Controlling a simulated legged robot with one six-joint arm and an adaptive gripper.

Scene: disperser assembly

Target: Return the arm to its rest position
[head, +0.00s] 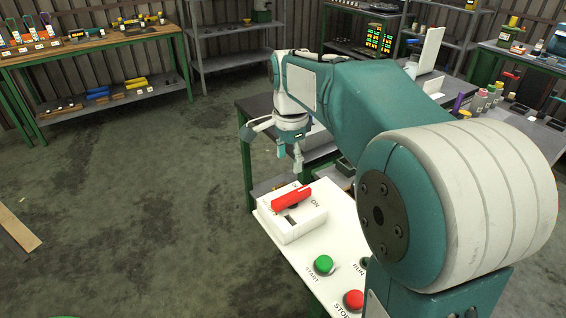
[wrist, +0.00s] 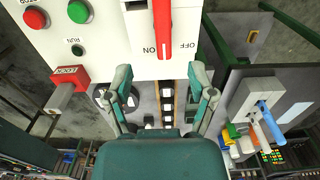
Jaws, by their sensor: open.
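My gripper (head: 290,152) points down in the head view, above and behind the white switch box on the control panel. It is open and empty, and its two fingers show apart in the wrist view (wrist: 162,98). The red switch handle (head: 291,197) sits on the white box, apart from my fingers. In the wrist view the red handle (wrist: 162,28) lines up with the ON label. My teal arm stretches forward over the panel in the head view.
The white panel (head: 318,290) carries a green START button (head: 324,264) and a red STOP button (head: 353,299). A workbench (head: 95,44) with tools stands at the back left, and a grey shelf (head: 235,28) stands behind. The floor at left is mostly clear.

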